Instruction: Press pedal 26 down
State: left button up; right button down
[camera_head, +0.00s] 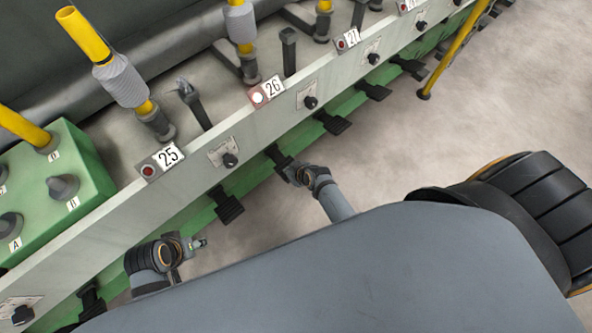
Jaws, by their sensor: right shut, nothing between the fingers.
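The white label 26 (273,87) sits on the pale rail beside a lamp (258,98) that looks whiter than the red lamps at the other labels. The black pedal (277,153) below it, which I take as pedal 26, sticks out from the green lower strip. My right gripper (294,173) is shut and empty, right at this pedal's outer end. It covers part of the pedal. I cannot tell whether they touch or how far the pedal is down.
Neighbouring pedals stand at left (229,208) and right (334,122). Label 25 (168,156) and several black knobs line the rail. A green box (85,190) is at the left, a yellow post (455,50) at upper right. Bare floor (460,130) lies right of the pedals.

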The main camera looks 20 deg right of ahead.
jog(key=shift+s+r, duration=0.1)
pick_arm(q)
notch_tip(320, 180, up, 4)
jog(key=a+g+p, duration=0.1)
jog(key=p, duration=0.2)
notch_tip(320, 180, down, 12)
jog(key=a+y+p, duration=0.1)
jog(key=a+p, duration=0.1)
jog(key=p, duration=0.1)
jog(key=shift+s+a, duration=0.35)
pick_arm(e)
jog(key=s+d+r, duration=0.2)
jog(key=s+r, duration=0.1)
jog(key=s, duration=0.4)
jog(key=shift+d+r, duration=0.15)
jog(key=shift+d, duration=0.1)
